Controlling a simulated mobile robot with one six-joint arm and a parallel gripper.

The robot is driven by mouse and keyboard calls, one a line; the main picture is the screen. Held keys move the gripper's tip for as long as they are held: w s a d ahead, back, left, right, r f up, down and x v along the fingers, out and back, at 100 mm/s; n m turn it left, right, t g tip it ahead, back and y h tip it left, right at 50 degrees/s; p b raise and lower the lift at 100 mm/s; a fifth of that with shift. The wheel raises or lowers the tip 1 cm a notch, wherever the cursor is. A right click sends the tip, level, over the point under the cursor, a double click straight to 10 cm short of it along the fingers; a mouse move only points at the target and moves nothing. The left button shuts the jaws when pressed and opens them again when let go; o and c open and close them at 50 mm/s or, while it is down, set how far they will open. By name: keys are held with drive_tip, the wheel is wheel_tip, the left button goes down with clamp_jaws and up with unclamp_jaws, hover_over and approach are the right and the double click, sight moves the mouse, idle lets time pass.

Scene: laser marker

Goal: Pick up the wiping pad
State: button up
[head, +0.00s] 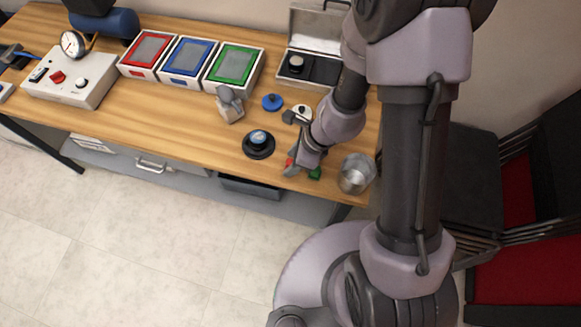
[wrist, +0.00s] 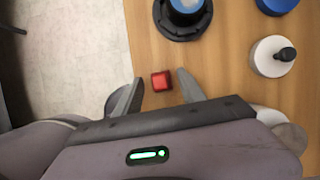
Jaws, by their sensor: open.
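A white round pad with a black knob (wrist: 272,57) lies on the table, at the right of the wrist view; it also shows in the head view (head: 302,110), partly beside my arm. It could be the wiping pad, but a similar blue round piece with a knob (head: 272,102) lies just left of it, so I cannot be sure. My gripper (wrist: 160,86) is open, low near the table's front edge. A small red block (wrist: 162,81) shows between its fingertips, with gaps on both sides. In the head view my gripper (head: 292,168) partly hides this block.
A black round base with a blue top (head: 259,142) stands left of my gripper. A metal cup (head: 356,174) and a green piece (head: 315,173) are to its right. Red, blue and green framed trays (head: 233,65) and an open metal case (head: 320,20) stand behind.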

drive_tip(key=shift+x, duration=0.75)
drive_tip(key=shift+r, duration=0.1)
drive_tip(key=shift+c, duration=0.7)
clamp_jaws()
